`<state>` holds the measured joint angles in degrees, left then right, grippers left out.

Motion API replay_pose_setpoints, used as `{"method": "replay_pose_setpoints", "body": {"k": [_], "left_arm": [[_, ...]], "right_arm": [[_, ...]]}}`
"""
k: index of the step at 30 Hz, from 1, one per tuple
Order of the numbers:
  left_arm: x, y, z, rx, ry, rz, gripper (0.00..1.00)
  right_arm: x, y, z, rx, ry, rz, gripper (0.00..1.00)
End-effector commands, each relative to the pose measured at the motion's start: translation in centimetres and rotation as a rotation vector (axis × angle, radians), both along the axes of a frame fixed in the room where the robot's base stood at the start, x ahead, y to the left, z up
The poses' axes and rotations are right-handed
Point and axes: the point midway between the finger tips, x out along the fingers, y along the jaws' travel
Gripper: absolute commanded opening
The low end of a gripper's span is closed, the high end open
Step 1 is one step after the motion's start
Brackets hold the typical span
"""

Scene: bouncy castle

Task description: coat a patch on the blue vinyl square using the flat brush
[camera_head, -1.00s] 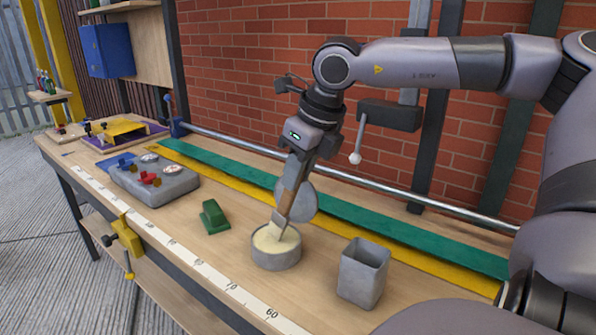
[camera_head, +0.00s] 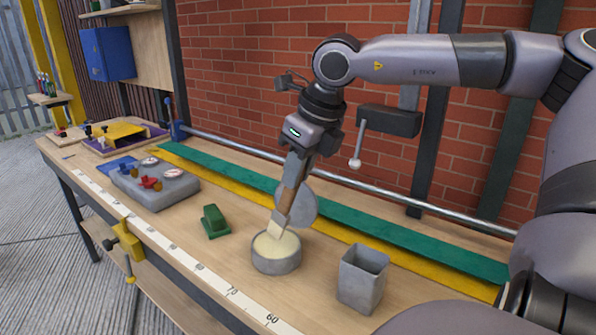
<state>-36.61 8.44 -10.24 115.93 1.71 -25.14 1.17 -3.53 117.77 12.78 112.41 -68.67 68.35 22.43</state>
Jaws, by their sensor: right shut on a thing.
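My right gripper (camera_head: 295,165) is shut on the flat brush (camera_head: 286,202), which has a brown handle and a pale head. The brush points down, tilted, with its bristle end at the cream-filled round grey pot (camera_head: 276,262). I cannot tell whether the bristles still touch the cream. A flat blue piece (camera_head: 117,163), which looks like the blue vinyl square, lies at the far left, partly hidden behind a grey block. My left gripper is not in view.
The grey block (camera_head: 165,190) carries gauges and knobs. A green block (camera_head: 215,221) stands left of the pot; an open grey square container (camera_head: 363,280) stands right. A yellow clamp (camera_head: 128,243) grips the front edge. Green and yellow strips and a metal rail run behind.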

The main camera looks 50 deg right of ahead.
Motion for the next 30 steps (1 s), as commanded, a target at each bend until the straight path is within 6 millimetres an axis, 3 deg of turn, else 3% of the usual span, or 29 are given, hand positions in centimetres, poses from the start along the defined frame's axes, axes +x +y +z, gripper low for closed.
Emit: {"method": "replay_pose_setpoints", "body": {"k": [18,30], "left_arm": [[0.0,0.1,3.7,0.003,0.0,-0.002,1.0],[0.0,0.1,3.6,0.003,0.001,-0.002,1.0]], "right_arm": [[0.0,0.0,5.3,0.0,-0.002,0.001,0.0],[0.0,0.0,5.3,0.0,-0.002,0.001,0.0]]}}
